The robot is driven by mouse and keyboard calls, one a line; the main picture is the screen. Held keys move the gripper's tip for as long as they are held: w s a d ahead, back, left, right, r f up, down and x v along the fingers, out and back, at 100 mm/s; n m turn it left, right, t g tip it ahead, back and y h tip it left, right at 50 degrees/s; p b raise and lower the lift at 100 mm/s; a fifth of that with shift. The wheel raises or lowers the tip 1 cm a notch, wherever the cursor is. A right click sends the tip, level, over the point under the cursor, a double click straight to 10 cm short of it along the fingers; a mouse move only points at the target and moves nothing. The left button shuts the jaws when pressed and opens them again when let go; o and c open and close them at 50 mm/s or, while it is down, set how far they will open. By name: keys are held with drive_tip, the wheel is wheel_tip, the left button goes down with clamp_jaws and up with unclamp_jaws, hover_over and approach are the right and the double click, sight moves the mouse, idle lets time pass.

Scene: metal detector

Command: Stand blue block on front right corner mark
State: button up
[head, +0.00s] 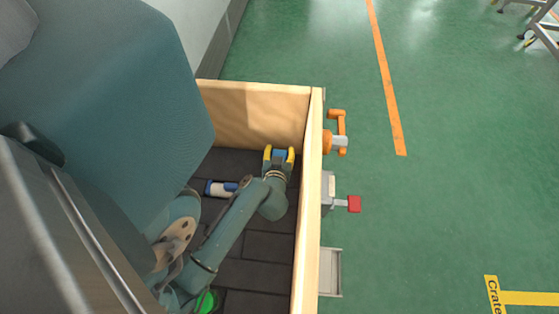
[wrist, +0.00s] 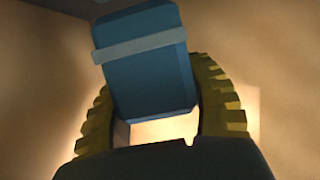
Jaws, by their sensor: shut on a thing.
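My gripper (head: 279,153) has yellow fingers and is inside a wooden-walled box, near its far right corner. It is shut on the blue block (head: 280,155), which is small and partly hidden between the fingers in the head view. In the wrist view the blue block (wrist: 150,85) has a pale band near its far end and sits tilted between the ridged yellow fingers (wrist: 155,100). No corner mark can be made out in either view.
The box has pale wooden walls (head: 255,112) and a dark floor (head: 258,250). A blue and white cylinder (head: 221,188) lies on the floor left of my arm. A green round thing (head: 207,301) is at the lower left. Orange (head: 336,132) and red (head: 354,204) fittings are outside the right wall.

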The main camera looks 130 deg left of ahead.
wheel_tip(320, 180, down, 3)
drive_tip(key=shift+f+b, duration=0.1)
drive_tip(key=shift+b, duration=0.65)
drive_tip(key=shift+r, duration=0.25)
drive_tip(key=o, duration=1.2)
drive_tip(key=shift+f, duration=0.15)
drive_tip(key=shift+c, duration=0.2)
